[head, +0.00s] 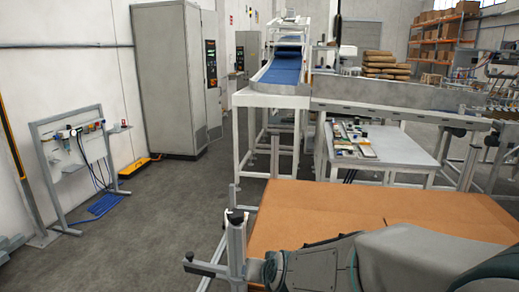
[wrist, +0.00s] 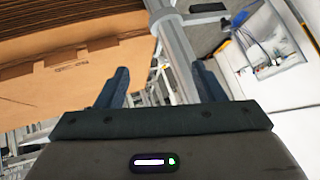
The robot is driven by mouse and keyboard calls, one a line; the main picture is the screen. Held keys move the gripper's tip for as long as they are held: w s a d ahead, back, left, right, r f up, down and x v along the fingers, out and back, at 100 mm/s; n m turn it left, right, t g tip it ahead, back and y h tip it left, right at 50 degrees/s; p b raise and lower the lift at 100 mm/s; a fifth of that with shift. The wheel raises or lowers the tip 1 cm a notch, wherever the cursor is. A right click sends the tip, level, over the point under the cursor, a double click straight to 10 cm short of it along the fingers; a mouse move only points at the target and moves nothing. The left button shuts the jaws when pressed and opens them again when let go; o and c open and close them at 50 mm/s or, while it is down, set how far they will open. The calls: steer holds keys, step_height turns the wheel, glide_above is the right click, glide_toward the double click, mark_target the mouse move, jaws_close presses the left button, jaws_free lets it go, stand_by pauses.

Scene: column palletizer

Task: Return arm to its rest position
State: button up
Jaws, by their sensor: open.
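My gripper (wrist: 160,82) shows in the wrist view with its two dark fingers apart and nothing between them. A grey metal post (wrist: 176,45) and part of the frame show beyond the fingers. In the head view my arm crosses the lower right, in front of the cardboard. The gripper's fingers cannot be made out there.
Brown cardboard (head: 340,215) lies close by at the lower right; it also shows in the wrist view (wrist: 60,65). A grey post (head: 236,245) stands at its left corner. A white table (head: 405,150) and a blue conveyor (head: 282,70) stand behind.

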steer(key=s+d+r+g+h, duration=0.3)
steer(key=s+d+g, duration=0.2)
steer(key=s+d, duration=0.9)
steer(key=s, duration=0.3)
steer(key=shift+s+d+n, duration=0.15)
steer(key=shift+s+n, duration=0.25)
stand_by(1.2)
